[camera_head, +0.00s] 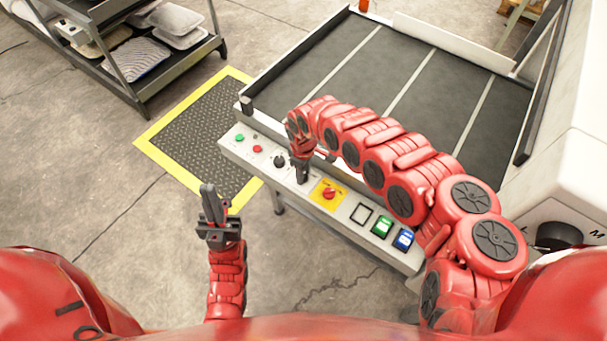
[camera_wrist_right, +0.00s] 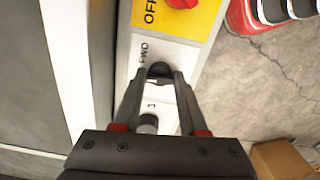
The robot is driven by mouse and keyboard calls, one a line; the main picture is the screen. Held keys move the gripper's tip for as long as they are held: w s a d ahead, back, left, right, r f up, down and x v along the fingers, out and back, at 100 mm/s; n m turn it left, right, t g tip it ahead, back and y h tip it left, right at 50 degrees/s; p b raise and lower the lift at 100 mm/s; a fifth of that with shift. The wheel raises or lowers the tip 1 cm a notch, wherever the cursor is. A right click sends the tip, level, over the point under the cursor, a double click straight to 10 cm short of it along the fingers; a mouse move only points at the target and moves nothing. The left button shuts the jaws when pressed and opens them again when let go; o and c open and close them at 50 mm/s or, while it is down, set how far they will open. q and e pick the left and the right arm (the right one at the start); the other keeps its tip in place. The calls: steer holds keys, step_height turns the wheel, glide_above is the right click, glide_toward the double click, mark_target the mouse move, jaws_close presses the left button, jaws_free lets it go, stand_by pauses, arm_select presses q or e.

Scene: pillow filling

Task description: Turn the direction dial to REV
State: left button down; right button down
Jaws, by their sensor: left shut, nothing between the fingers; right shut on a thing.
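The direction dial (camera_wrist_right: 159,69) is a small black knob on the light control panel (camera_wrist_right: 172,53). A "FWD" label is printed beside it in the right wrist view; no "REV" label can be read. My right gripper (camera_wrist_right: 159,78) is shut on the dial, with a fingertip on each side of it. In the head view my right gripper (camera_head: 302,178) comes down on the panel and hides the dial, so its pointer direction cannot be told. My left gripper (camera_head: 210,190) is shut and empty, raised in front of the panel's left part, apart from it.
Left of my right gripper are a black knob (camera_head: 280,161), a red button (camera_head: 257,148) and a green button (camera_head: 239,137). To its right are a red switch on a yellow plate (camera_head: 341,188), a green switch (camera_head: 381,226) and a blue switch (camera_head: 403,239). A conveyor (camera_head: 345,55) lies behind.

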steer(key=n+b, duration=0.1)
steer(key=n, duration=0.2)
steer(key=shift+w+n, duration=0.1)
steer(key=shift+n, duration=0.2)
steer(key=shift+n+b, duration=0.35)
steer(key=shift+n, duration=1.05)
steer(key=shift+c, duration=2.2)
jaws_free()
step_height(320, 180, up, 17)
steer(key=p, duration=0.3)
steer(key=shift+r, duration=0.2)
